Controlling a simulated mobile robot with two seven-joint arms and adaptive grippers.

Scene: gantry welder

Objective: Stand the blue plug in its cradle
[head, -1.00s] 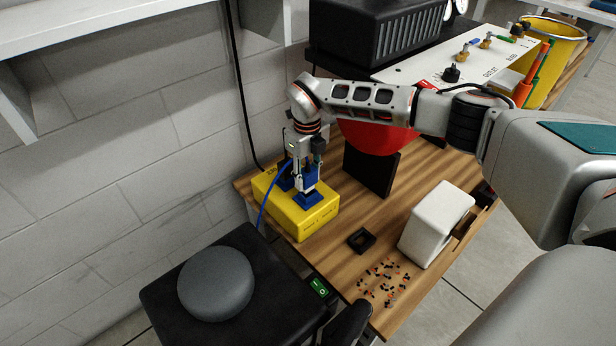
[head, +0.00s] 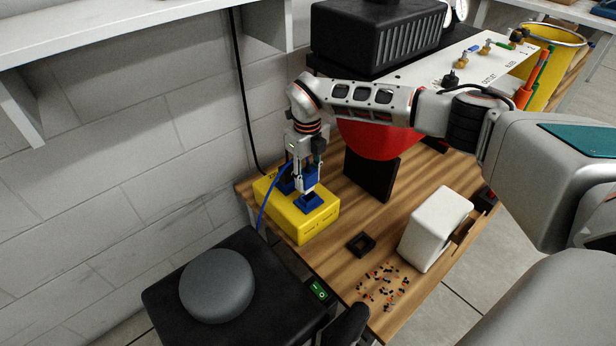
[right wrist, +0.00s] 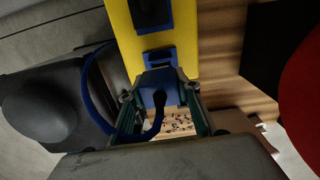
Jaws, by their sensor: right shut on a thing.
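My right gripper (head: 308,183) is shut on the blue plug (right wrist: 158,84), just above the yellow box (head: 321,226). A blue cable (head: 268,202) loops down from the plug to the left; it also shows in the right wrist view (right wrist: 97,95). Below the plug is a blue socket (head: 309,204) on the box top, with a small gap seeming to part them. A second blue socket sits farther back, partly hidden by the gripper. A small dark square holder (head: 361,245), perhaps the cradle, lies empty on the wooden bench. My left gripper is not in view.
A white block-shaped device (head: 436,228) stands right of the holder. Small scattered parts (head: 383,287) lie in front. A dark upright plate (head: 371,176) and red rounded object (head: 380,140) stand behind. A black stool with a grey dome (head: 217,285) is front left.

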